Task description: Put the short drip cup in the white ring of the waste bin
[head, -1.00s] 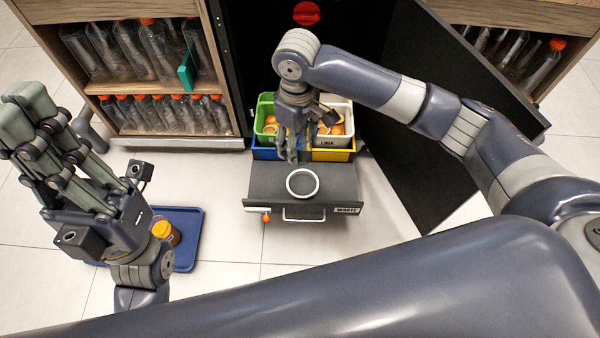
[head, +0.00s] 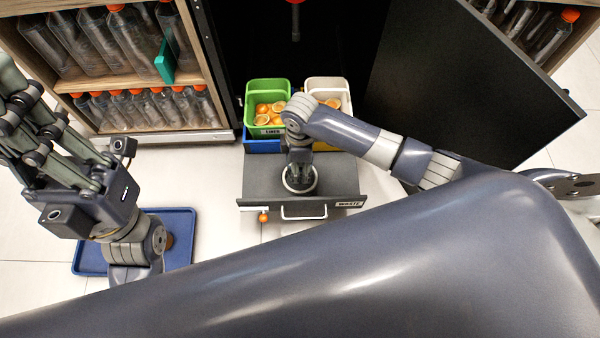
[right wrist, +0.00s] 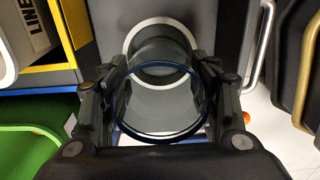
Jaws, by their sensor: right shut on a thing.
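My right gripper (head: 300,180) is directly above the waste bin's white ring (head: 300,192), on the dark pulled-out waste drawer (head: 260,180). In the right wrist view my right gripper (right wrist: 155,95) is shut on the short drip cup (right wrist: 160,112), a clear cup with a dark blue rim. The white ring (right wrist: 160,21) shows just beyond the cup, and the cup's far end overlaps the opening. I cannot tell how deep it sits. My left gripper (head: 20,110) is raised at the left, away from the bin; its fingertips are partly cut off by the frame.
A green bin (head: 267,95) with orange halves and a white bin (head: 325,84) stand behind the drawer. The black cabinet door (head: 470,80) stands open at the right. A blue tray (head: 182,225) lies on the floor at the left. Bottles fill the left shelves.

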